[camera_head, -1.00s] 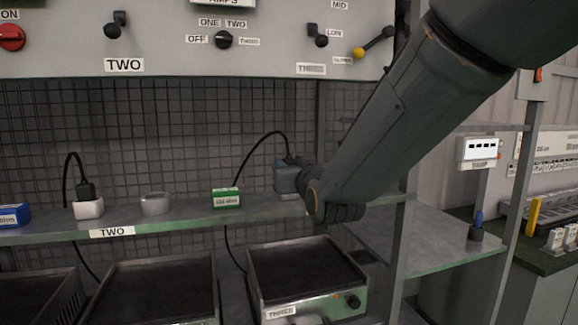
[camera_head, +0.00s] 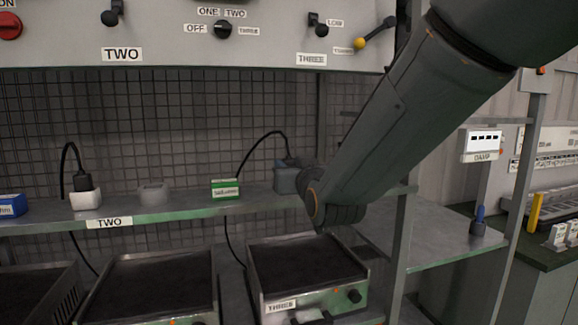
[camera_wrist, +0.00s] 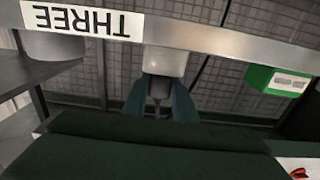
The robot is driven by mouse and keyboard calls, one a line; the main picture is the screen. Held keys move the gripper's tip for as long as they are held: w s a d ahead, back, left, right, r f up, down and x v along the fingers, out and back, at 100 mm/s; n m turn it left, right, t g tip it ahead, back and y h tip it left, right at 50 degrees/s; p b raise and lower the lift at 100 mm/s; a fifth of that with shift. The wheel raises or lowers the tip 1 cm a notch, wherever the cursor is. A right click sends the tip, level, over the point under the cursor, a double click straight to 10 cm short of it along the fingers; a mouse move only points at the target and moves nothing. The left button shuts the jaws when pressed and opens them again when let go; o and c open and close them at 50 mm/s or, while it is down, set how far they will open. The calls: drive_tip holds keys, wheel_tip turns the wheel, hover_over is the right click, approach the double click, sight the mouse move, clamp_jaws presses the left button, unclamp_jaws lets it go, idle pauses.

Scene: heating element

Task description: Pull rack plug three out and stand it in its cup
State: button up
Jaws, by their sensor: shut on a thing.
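Plug three, a dark grey plug (camera_wrist: 158,88), is between the two blue-grey fingers of my gripper (camera_wrist: 167,97) in the wrist view, which sees the shelf upside down. My gripper is shut on it. The plug's end meets the light grey socket block (camera_wrist: 166,60); I cannot tell how deep it sits. In the head view my gripper (camera_head: 286,179) shows at the shelf's right part, partly behind my arm, with a black cable (camera_head: 262,138) arching to it. A grey round cup (camera_wrist: 52,46) stands beside the THREE label (camera_wrist: 82,21); my arm hides it in the head view.
A green block (camera_head: 225,188) sits left of my gripper on the shelf (camera_head: 180,212). Further left are a grey cup (camera_head: 153,194), a black plug (camera_head: 82,182) in a white socket (camera_head: 86,200), and a blue block (camera_head: 12,206). Hotplates stand below. A post (camera_head: 402,240) rises on the right.

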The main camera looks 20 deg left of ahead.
drive_tip(key=shift+f, duration=0.2)
drive_tip(key=o, duration=1.1)
drive_tip(key=b+v, duration=0.2)
drive_tip(key=v, duration=0.5)
drive_tip(key=shift+s+d+b, duration=0.15)
drive_tip(key=shift+s+b, duration=0.15)
drive_tip(key=shift+s, duration=0.05)
